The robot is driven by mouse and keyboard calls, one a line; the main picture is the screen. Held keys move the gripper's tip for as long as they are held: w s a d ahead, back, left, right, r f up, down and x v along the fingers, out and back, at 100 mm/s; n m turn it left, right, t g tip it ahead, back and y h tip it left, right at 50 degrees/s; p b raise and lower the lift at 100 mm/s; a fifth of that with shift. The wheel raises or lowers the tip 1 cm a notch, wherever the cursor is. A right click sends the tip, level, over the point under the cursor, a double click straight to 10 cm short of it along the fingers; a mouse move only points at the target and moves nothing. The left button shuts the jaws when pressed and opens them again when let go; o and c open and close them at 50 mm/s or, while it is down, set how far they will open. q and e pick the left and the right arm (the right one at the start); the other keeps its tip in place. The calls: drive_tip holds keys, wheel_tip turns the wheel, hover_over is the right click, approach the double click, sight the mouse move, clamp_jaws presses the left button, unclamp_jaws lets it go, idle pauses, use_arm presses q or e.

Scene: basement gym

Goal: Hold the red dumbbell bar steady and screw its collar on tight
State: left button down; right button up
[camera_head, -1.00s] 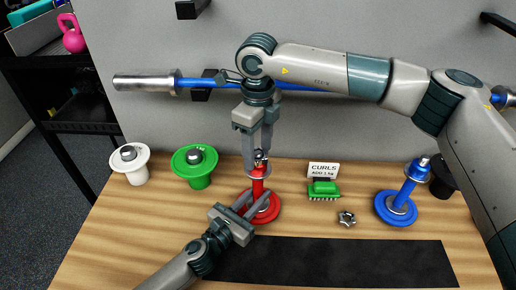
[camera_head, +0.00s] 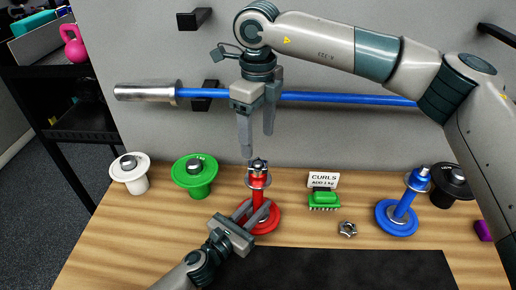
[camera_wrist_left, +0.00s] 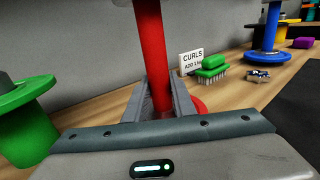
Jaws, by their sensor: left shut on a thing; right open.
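The red dumbbell bar (camera_head: 257,195) stands upright on its red plate at the middle of the bench. A metal collar (camera_head: 258,165) sits at its top, over a ring-like disc; I cannot tell how tight it is. My left gripper (camera_head: 256,213) is shut on the lower part of the bar, just above the plate. In the left wrist view the red bar (camera_wrist_left: 152,65) rises between the two fingers. My right gripper (camera_head: 257,147) is open and empty just above the collar, its fingers pointing down and apart from it.
A loose star-shaped metal collar (camera_head: 347,229) lies right, near a green brush (camera_head: 323,200) and a CURLS sign (camera_head: 323,180). A blue dumbbell (camera_head: 398,217) stands farther right. White (camera_head: 129,170) and green (camera_head: 194,176) spools stand left. A dark mat (camera_head: 330,270) lies in front.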

drive_tip(key=shift+r, duration=2.15)
use_arm(q)
drive_tip(key=c, duration=1.4)
unclamp_jaws()
drive_tip(key=shift+s, duration=0.1)
drive_tip(key=b+v, duration=0.5)
drive_tip(key=v, duration=1.1)
drive_tip(key=shift+s+a+f, duration=0.1)
drive_tip(key=shift+a+f, duration=0.05)
use_arm(e)
wheel_tip(320, 180, down, 5)
drive_tip(key=shift+f, duration=0.1)
use_arm(q)
drive_tip(key=shift+s+a, duration=0.25)
drive_tip(key=shift+s, duration=0.1)
use_arm(e)
drive_tip(key=shift+f, duration=0.1)
